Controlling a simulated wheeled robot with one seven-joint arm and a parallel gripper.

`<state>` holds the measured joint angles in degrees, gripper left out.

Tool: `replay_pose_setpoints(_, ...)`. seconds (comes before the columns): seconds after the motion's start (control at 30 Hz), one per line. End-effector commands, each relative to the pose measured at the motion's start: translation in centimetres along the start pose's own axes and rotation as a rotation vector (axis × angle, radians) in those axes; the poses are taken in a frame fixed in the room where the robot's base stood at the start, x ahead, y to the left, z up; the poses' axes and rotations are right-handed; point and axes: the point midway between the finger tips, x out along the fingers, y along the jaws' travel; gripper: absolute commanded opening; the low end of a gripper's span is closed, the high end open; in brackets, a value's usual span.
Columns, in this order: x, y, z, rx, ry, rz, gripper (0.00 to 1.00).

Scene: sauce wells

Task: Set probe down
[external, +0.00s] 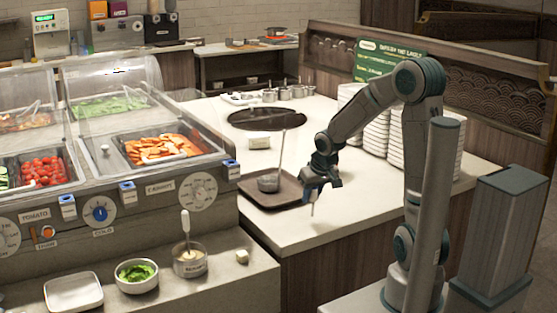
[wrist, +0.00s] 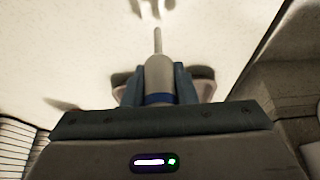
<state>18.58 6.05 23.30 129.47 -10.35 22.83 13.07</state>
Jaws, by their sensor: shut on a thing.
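My gripper (external: 316,188) is above the front part of the white counter, beside the right edge of the brown tray. It is shut on the probe (wrist: 158,85), a light grey handle with a blue band and a thin metal tip. In the wrist view, the gripper (wrist: 158,88) has one finger on each side of the handle, and the tip points away over the pale counter. In the external view, the probe's thin shaft hangs down below the fingers, close to the counter; I cannot tell whether it touches.
White plate stacks (external: 378,140) stand behind my arm. A small white block (external: 258,141) and a dark round plate (external: 266,118) lie farther back. The counter (external: 345,225) right of the tray is clear.

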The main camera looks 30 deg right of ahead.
Motion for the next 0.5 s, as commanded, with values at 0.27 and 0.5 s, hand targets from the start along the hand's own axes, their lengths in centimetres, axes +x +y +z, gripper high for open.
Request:
replay_pose_setpoints(0.27, 1.08, 0.01, 0.41, 0.0, 0.001, 0.0, 0.02)
replay_pose_setpoints(0.5, 1.36, 0.02, 0.54, 0.0, 0.001, 0.0, 0.39)
